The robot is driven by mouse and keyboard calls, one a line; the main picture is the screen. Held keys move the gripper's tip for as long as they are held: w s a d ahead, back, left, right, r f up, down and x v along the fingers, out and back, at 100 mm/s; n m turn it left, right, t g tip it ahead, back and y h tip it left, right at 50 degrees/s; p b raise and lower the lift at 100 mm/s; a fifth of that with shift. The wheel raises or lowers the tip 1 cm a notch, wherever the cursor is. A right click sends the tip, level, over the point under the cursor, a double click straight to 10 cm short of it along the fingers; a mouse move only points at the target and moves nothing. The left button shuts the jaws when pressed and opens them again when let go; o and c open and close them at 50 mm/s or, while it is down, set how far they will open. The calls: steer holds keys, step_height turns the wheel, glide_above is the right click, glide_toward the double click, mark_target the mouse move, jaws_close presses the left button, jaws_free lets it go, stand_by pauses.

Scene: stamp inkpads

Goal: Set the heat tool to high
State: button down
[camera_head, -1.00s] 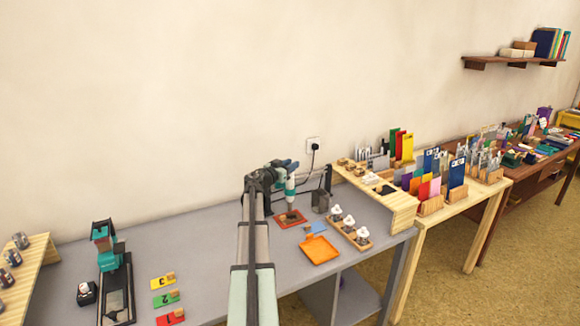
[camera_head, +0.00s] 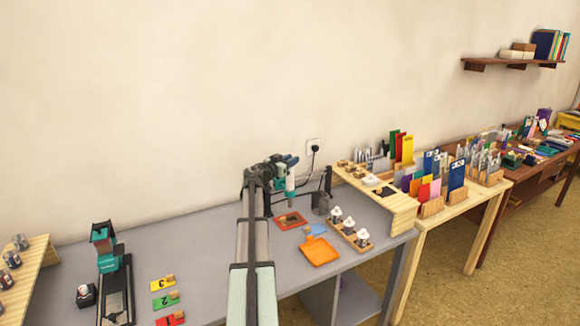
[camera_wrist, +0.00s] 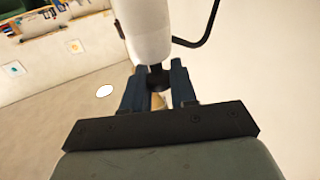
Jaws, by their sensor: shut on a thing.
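The heat tool (camera_head: 291,184), teal with a pale nozzle end, points down above the worktable beside the wall outlet. In the wrist view its pale body (camera_wrist: 146,28) fills the top centre, with a dark cord curving off to the right. My gripper (camera_wrist: 158,88) has its two dark blue fingers shut on a dark part of the tool just below that body. In the head view my gripper (camera_head: 288,162) is at the tool's upper end, partly hidden by my arm. The heat setting switch cannot be made out.
A dark reddish tile (camera_head: 290,220) lies under the tool. An orange tray (camera_head: 320,251), a dark cup (camera_head: 320,203) and a wooden rack of white-topped stamps (camera_head: 351,230) stand to the right. A black stand (camera_head: 328,180) is behind.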

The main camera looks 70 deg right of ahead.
steer(key=shift+d+r, duration=0.1)
steer(key=shift+r, duration=0.3)
steer(key=c, duration=1.1)
jaws_free()
steer(key=shift+r, duration=0.1)
steer(key=shift+c, duration=0.2)
steer(key=shift+o, duration=0.7)
steer(key=shift+f, duration=0.2)
steer(key=shift+w+a, duration=0.1)
steer(key=shift+a, duration=0.25)
steer(key=v, duration=1.3)
steer(key=shift+a, duration=0.15)
